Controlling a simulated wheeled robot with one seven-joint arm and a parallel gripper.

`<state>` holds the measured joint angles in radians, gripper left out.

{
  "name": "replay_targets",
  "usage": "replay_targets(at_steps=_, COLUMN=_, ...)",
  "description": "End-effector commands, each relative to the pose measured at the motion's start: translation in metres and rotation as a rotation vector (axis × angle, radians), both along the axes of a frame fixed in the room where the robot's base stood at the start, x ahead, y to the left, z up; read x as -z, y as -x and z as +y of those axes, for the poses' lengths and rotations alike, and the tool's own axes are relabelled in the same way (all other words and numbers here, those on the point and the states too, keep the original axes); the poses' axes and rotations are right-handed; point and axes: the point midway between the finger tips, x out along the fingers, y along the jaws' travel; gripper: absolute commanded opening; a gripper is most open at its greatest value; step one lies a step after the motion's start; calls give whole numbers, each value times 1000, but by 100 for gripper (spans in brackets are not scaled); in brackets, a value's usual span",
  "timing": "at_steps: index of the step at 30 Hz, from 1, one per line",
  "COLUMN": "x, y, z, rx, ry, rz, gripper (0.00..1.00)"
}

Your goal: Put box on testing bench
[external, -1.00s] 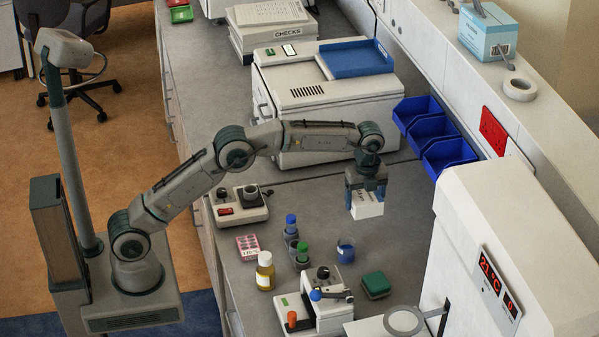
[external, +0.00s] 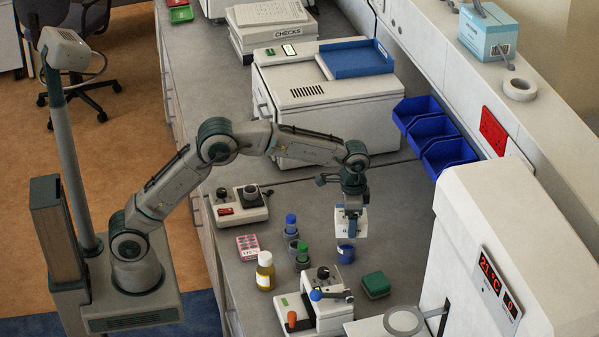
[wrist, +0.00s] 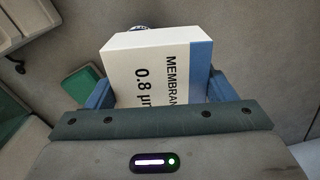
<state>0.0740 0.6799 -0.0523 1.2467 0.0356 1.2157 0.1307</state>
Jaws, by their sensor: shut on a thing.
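A white box (wrist: 148,75) with a blue end and the print "MEMBRAN" and "0.8 µm" fills the middle of the wrist view. My gripper (external: 350,212) is shut on it, one blue finger on each side. In the external view the box (external: 351,223) hangs from my gripper above the grey bench (external: 300,180). It looks just above or in front of a small blue beaker (external: 346,254), and I cannot tell the exact height. Which surface is the testing bench is not marked in these views.
Near the box are a green block (external: 375,285), blue- and green-capped bottles (external: 302,258), a yellow bottle (external: 265,271) and a small white instrument (external: 325,308). A large white machine (external: 500,240) stands at right. Blue bins (external: 447,155) line the wall. Bare bench lies behind the bottles.

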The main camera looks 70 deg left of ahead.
Motion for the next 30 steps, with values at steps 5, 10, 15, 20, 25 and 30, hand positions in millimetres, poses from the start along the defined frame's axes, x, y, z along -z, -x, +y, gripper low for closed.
replay_targets(at_steps=5, x=2, y=8, z=-4, rx=-159, ry=0, rz=0, gripper=54)
replay_targets(at_steps=10, x=1, y=14, z=-2, rx=-260, ry=-1, rz=-1, gripper=54)
replay_targets(at_steps=15, x=-8, y=16, z=25, rx=-177, ry=0, rz=0, gripper=54)
replay_targets(at_steps=20, x=-20, y=20, z=64, rx=-89, ry=-2, rz=-2, gripper=54)
replay_targets(at_steps=25, x=-41, y=35, z=139, rx=-10, ry=-1, rz=-3, gripper=54)
replay_targets(at_steps=30, x=-66, y=65, z=225, rx=60, ry=-2, rz=-1, gripper=54)
